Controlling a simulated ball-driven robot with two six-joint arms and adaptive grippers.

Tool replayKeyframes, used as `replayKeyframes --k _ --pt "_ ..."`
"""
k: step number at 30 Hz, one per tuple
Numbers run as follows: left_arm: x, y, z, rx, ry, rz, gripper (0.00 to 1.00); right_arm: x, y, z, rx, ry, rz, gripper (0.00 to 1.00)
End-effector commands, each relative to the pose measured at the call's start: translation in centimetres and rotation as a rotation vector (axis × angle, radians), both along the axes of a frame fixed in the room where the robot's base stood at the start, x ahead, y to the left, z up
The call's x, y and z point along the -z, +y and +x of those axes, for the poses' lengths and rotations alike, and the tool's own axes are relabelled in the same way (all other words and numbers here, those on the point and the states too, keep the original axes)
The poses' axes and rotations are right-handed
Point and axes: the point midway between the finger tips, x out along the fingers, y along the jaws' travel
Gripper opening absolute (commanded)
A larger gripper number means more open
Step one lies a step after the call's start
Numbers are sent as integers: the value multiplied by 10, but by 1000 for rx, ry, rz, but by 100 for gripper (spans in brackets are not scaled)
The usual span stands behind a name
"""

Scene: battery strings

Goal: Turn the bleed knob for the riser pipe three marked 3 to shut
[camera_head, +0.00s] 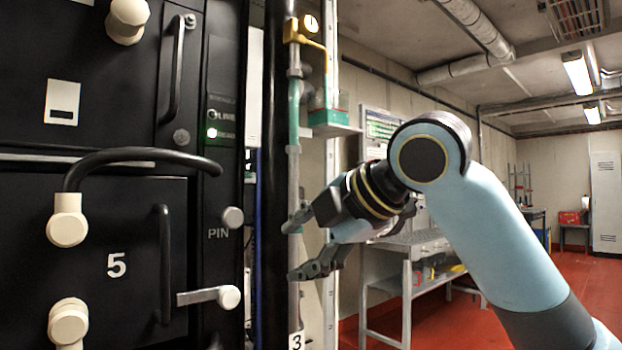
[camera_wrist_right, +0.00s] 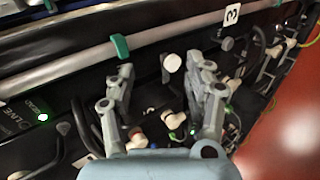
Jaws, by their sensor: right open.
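The thin grey riser pipe (camera_head: 294,180) runs upright beside a black post in the head view. Its white label 3 (camera_head: 297,341) is at the bottom edge. In the wrist view the pipe (camera_wrist_right: 185,29) runs diagonally across the top, with the label (camera_wrist_right: 232,14) and a green piece (camera_wrist_right: 120,47) on it. A pale round knob (camera_wrist_right: 172,62) shows between my fingertips there; I cannot tell whether it is the bleed knob. My right gripper (camera_head: 294,248) is open and empty, its fingertips close to the pipe above the label; contact is unclear. My left gripper is out of view.
A black cabinet (camera_head: 110,215) with cream plugs, a curved cable, handles and a side lever (camera_head: 210,296) stands at left. A yellow fitting with a gauge (camera_head: 310,24) is high on the pipe. A grey bench (camera_head: 420,240) stands behind. Red floor is free at right.

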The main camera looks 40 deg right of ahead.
Motion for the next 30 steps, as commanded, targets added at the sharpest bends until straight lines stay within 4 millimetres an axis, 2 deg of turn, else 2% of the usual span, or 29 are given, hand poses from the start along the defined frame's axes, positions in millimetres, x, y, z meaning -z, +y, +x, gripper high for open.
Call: replayKeyframes --k 1,5,8,9,12,16,19,23,26,30 --pt "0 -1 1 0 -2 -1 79 -22 -2 3 -34 -43 -56 53" --pt "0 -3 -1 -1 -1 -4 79 -82 -6 6 -140 -159 -248 53" --pt "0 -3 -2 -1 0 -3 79 -146 -11 -2 -232 -280 -470 53" --pt "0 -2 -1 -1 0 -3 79 -172 -13 -9 -263 -329 -572 53" --pt "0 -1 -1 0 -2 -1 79 -230 -19 -30 -323 -429 -817 53" --pt "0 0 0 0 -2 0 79 -290 -27 -65 -358 -524 -1109 53" --pt "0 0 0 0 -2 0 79 -315 -30 -85 -367 -559 -1260 53" --pt "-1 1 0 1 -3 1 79 -329 -32 -97 -372 -574 -1348 53" --pt "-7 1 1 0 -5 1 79 -332 -31 -93 -377 -576 -1360 53" --pt "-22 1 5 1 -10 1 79 -333 -30 -76 -379 -574 -1355 53"
